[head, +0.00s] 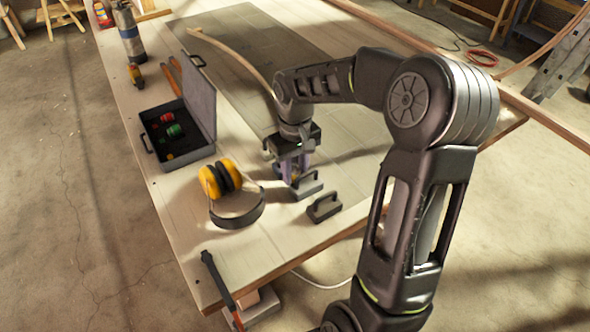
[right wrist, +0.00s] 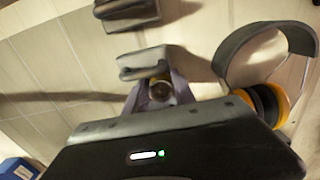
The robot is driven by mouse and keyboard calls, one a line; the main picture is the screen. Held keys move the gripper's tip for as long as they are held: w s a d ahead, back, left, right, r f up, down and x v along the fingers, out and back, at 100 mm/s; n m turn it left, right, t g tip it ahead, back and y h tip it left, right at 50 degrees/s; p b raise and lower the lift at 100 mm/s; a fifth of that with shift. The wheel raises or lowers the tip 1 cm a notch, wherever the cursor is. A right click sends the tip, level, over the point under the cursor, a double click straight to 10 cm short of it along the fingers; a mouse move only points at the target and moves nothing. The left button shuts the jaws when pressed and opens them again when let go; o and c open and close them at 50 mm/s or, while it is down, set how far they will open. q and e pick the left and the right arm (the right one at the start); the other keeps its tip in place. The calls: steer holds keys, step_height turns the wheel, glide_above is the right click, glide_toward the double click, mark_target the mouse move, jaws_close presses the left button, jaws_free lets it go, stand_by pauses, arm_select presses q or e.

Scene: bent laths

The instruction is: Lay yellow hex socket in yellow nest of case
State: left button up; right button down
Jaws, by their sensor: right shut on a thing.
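My right gripper (head: 295,180) points down over the bench, to the right of the earmuffs. It is shut on the yellow hex socket, which shows as a small yellowish piece between the fingers (right wrist: 158,90) in the right wrist view and is mostly hidden. A grey block (head: 308,191) is right beside the fingertips; I cannot tell if the socket touches it. The case (head: 201,100) lies open at the left of the bench, lid raised on its right. A red and a green piece (head: 174,130) sit inside. Its yellow nest is too small to make out surely. My left gripper is not in view.
Yellow-and-black earmuffs (head: 222,178) lie between the case and my right gripper. A second grey block (head: 324,207) stands near the front edge. A bent lath (head: 230,50) and a bottle (head: 129,35) are farther back. Bare bench top lies left of the earmuffs.

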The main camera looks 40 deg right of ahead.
mark_target(295, 172)
steer(key=c, duration=1.1)
jaws_free()
steer(key=shift+o, duration=0.2)
steer(key=shift+r+p, duration=0.6)
steer(key=shift+r, duration=0.1)
steer(key=shift+r+b, duration=0.35)
step_height(295, 172, up, 11)
steer(key=shift+b, duration=0.35)
steer(key=shift+f, duration=0.1)
